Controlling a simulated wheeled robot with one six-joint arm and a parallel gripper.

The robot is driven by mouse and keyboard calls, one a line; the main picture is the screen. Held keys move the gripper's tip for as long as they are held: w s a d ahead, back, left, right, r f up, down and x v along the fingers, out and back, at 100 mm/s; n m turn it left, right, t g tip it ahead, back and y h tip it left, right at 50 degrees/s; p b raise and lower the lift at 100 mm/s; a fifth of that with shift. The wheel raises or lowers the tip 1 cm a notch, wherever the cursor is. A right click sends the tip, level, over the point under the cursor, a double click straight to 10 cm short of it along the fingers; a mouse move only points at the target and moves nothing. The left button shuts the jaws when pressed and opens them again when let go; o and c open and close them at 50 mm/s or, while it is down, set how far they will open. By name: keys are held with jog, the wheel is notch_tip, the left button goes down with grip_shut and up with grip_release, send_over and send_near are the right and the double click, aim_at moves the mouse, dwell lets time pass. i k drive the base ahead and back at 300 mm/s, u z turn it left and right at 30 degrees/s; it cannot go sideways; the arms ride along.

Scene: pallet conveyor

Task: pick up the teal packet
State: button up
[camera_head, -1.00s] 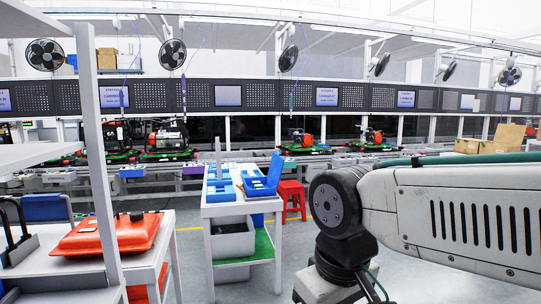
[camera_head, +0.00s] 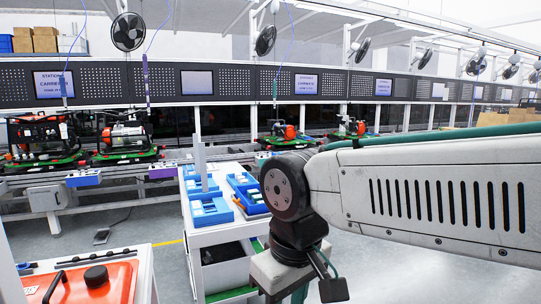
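I cannot make out a teal packet in this view. A white workbench (camera_head: 203,238) ahead of me holds several blue bins, and small pale items lie in them. My arm reaches across the right side of the view.
An orange tank-like part (camera_head: 85,284) lies on a stand at lower left. A conveyor line with engines on green pallets (camera_head: 124,155) runs behind the bench.

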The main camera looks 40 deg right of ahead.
aim_at(255, 192)
jog(key=z, duration=0.95)
jog(key=i, duration=0.95)
jog(key=u, duration=0.5)
jog(key=i, duration=1.55)
jog(key=z, duration=0.65)
